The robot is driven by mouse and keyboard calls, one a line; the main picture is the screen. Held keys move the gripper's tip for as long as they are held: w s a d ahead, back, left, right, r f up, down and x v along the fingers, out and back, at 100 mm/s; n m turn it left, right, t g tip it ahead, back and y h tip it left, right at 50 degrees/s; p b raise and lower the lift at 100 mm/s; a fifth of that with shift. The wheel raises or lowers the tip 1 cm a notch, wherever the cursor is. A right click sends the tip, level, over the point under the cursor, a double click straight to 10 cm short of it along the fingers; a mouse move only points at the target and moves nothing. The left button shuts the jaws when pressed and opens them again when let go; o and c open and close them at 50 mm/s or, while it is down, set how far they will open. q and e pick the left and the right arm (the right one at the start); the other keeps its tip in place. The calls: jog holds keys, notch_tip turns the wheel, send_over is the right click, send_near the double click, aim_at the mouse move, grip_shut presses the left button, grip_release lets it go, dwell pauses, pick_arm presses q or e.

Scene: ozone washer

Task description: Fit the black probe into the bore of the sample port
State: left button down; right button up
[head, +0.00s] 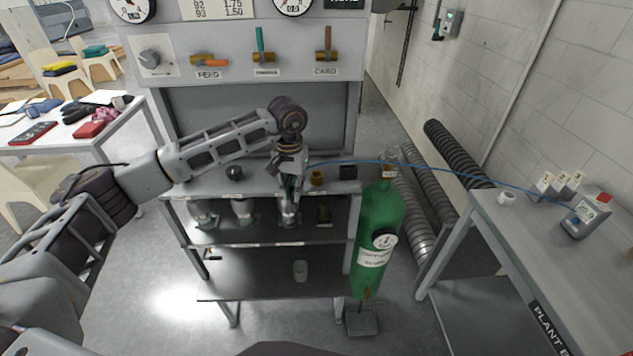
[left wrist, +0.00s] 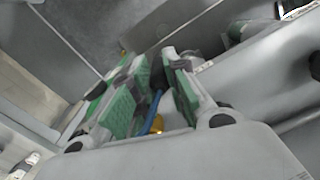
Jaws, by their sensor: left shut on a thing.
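My left gripper (head: 291,184) is over the front of the grey bench's upper top, pointing down. In the left wrist view its green-padded fingers (left wrist: 160,95) are closed in around a blue cable (left wrist: 153,112). The black probe itself is hidden by the fingers, so its tip and tilt cannot be told. The cable (head: 430,168) runs right from the gripper to a grey meter (head: 586,216). A small brass ring-shaped fitting (head: 316,178), possibly the sample port, stands on the bench just right of the gripper, apart from it. Its bore is too small to make out. My right gripper is out of view.
A green gas cylinder (head: 379,222) with a gauge stands right of the bench, under the cable. A dark round knob (head: 234,173) and a dark block (head: 347,172) sit on the bench top. A grey side table (head: 500,240) is at the right.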

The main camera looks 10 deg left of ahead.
pick_arm(q)
jog(key=w+d+r+m+p, duration=0.15)
jog(key=d+r, duration=0.25)
jog(key=r, duration=1.4)
jog(key=w+d+r+n, duration=0.1)
jog(key=w+d+r, duration=0.15)
jog(key=r, duration=1.45)
jog(key=s+a+f+m, duration=0.2)
jog(key=s, duration=0.7)
jog(key=shift+s, duration=0.15)
